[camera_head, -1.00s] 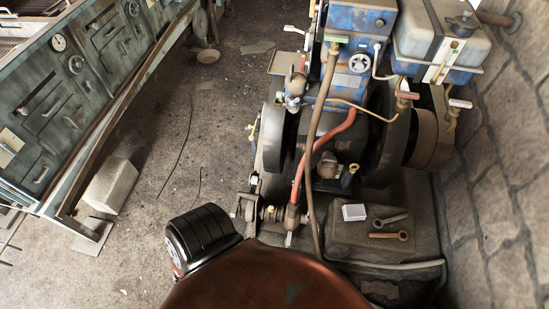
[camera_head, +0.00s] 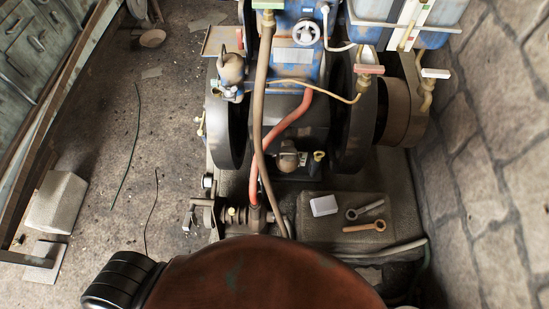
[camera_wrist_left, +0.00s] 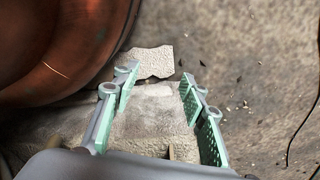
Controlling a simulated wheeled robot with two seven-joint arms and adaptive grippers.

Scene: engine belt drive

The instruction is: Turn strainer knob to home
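The engine (camera_head: 290,70) stands in the upper middle of the head view. Low on its front side a pipe fitting (camera_head: 258,217) sits where a red hose (camera_head: 282,130) comes down, with a small pale yellow knob (camera_head: 231,211) beside it. I cannot tell for sure which part is the strainer knob or how it is turned. My left gripper (camera_wrist_left: 158,84) shows only in the left wrist view; its green-padded fingers are apart with nothing held, above a pale stone-like block (camera_wrist_left: 155,120). My right gripper is in neither view.
A large copper-brown rounded body (camera_head: 265,275) covers the bottom of the head view. Two wrenches (camera_head: 365,226) and a white box (camera_head: 324,206) lie on a stone plinth. A rough block (camera_head: 58,203) sits on the floor at left; a stone wall (camera_head: 480,150) bounds the right.

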